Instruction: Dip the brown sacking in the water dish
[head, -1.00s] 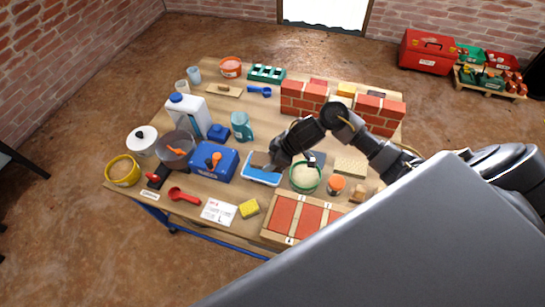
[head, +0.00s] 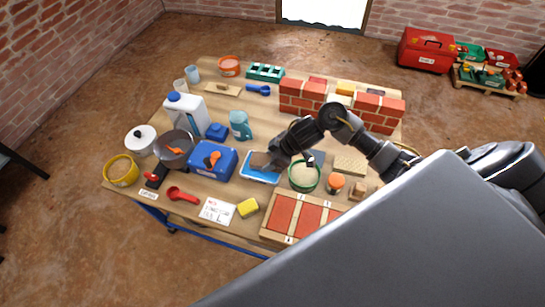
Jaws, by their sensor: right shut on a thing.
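The water dish (head: 259,179) is a shallow blue tray with a pale rim, on the workbench at the picture's centre. The brown sacking (head: 259,160) is a small brown piece over the dish's back part. My right gripper (head: 270,164) comes in from the right and is shut on the sacking. Its fingertips are small and partly hidden. I cannot tell whether the sacking touches the water. My left gripper is not in view.
A blue box (head: 213,174) stands close left of the dish and a green round tub (head: 304,186) close right. A brick wall piece (head: 303,97) stands behind.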

